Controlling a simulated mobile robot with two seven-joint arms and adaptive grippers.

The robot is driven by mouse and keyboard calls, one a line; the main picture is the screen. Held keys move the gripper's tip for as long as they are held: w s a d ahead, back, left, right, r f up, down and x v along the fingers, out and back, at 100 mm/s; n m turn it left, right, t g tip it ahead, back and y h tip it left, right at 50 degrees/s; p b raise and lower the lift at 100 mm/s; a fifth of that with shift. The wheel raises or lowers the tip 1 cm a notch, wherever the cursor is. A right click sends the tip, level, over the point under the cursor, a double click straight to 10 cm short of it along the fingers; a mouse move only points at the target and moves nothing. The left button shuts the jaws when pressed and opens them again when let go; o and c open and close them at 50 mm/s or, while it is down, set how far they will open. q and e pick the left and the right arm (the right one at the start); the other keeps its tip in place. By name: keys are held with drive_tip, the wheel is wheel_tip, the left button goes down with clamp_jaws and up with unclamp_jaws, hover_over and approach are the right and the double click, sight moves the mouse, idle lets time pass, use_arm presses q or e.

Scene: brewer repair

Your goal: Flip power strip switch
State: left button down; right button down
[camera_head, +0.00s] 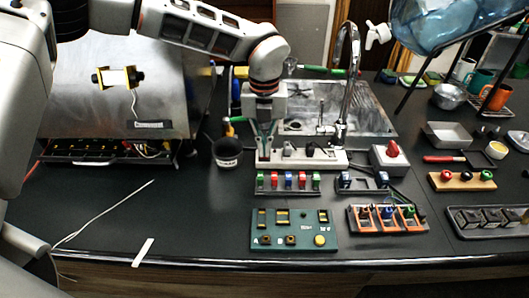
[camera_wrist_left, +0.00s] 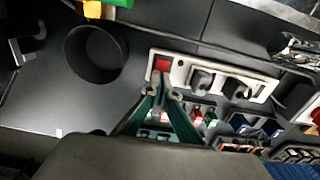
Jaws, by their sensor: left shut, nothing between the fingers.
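The white power strip (camera_head: 328,159) lies on the dark counter in front of the sink. In the left wrist view the power strip (camera_wrist_left: 221,75) runs slantwise, with its red switch (camera_wrist_left: 162,64) at the left end and black plugs in its sockets. My left gripper (camera_head: 264,155) points down at the strip's left end and hides the switch in the head view. It is shut and empty. In the left wrist view the fingertips (camera_wrist_left: 160,86) are right beside the red switch; I cannot tell whether they touch it. I cannot tell the switch's position. My right gripper is not in view.
A black cup (camera_head: 227,154) stands left of the strip. A rack of coloured parts (camera_head: 288,183) and a green board (camera_head: 293,232) lie in front. A grey box with a red knob (camera_head: 390,159) stands to the right. The counter's left front is mostly clear.

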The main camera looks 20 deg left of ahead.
use_arm(q)
drive_tip(key=shift+f, duration=0.35)
idle(0.3)
drive_tip(key=shift+r+p, duration=1.1)
drive_tip(key=shift+r, duration=1)
drive_tip(key=shift+r+p, duration=0.75)
drive_tip(key=shift+r, duration=0.7)
drive_tip(key=shift+f, duration=0.1)
